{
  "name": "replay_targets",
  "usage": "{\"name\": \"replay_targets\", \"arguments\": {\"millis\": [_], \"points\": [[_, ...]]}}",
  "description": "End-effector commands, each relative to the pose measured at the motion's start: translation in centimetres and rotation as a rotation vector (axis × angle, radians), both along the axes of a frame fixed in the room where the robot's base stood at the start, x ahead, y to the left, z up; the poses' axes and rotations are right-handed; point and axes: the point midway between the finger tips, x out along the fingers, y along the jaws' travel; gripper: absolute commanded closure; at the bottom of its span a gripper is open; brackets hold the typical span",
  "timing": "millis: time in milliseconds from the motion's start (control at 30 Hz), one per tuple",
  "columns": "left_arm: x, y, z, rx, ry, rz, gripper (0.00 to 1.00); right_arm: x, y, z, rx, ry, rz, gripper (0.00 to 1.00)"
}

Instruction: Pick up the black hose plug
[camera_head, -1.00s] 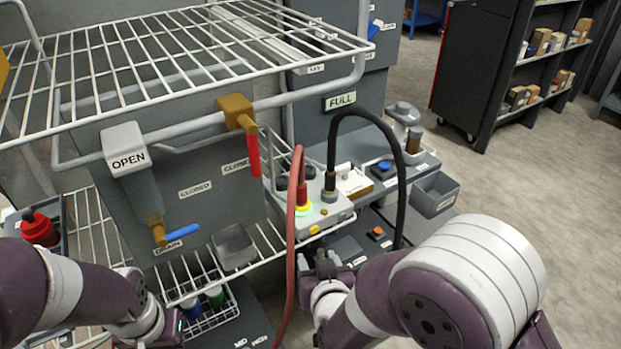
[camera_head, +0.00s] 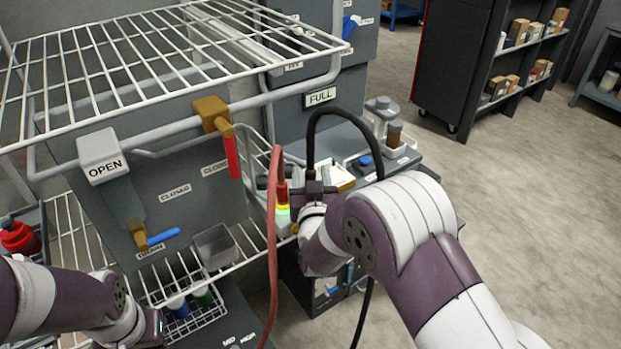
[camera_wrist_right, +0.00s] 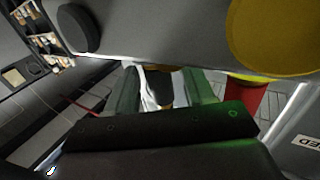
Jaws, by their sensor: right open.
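The black hose (camera_head: 345,113) arches up and over beside my right gripper. Its plug end (camera_head: 312,174) stands at the socket unit, largely hidden by my right gripper (camera_head: 308,197). In the right wrist view my gripper (camera_wrist_right: 165,90) is open, a finger on each side. A small grey and brass part (camera_wrist_right: 160,86), which looks like the plug, shows in the gap; I cannot tell whether either finger touches it.
The red hose (camera_head: 272,250) hangs left of my right arm. A grey bin (camera_head: 215,244) sits on the lower rack. A blue button (camera_head: 365,161) and bottles are behind the gripper. Open floor lies right.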

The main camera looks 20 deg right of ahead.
Motion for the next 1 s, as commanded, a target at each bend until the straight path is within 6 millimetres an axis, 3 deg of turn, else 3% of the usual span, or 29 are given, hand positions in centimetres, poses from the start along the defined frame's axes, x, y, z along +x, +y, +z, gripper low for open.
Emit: {"name": "replay_targets", "arguments": {"millis": [167,233,333,367,667,767,967,1000], "points": [[0.0,0.0,0.0,0.0,0.0,0.0,0.75,0.1,0.0,0.0,0.0,0.001,0.001,0.47],[0.0,0.0,0.0,0.0,0.0,0.0,0.75,0.1,0.0,0.0,0.0,0.001,0.001,0.63],[0.0,0.0,0.0,0.0,0.0,0.0,0.75,0.0,0.0,0.0,0.0,0.001,0.001,0.96],[0.0,0.0,0.0,0.0,0.0,0.0,0.75,0.0,0.0,-0.1,0.0,0.001,0.001,1.0],[0.0,0.0,0.0,0.0,0.0,0.0,0.75,0.0,0.0,0.2,0.0,0.001,0.001,1.0],[0.0,0.0,0.0,0.0,0.0,0.0,0.75,0.0,0.0,1.0,0.001,0.0,0.001,1.0],[0.0,0.0,0.1,0.0,0.0,0.0,0.75,0.0,0.0,4.5,0.0,-0.004,0.001,1.0],[0.0,0.0,0.1,0.0,0.0,0.0,0.75,-0.9,-0.6,4.8,0.0,-0.002,-0.001,1.0]]}}
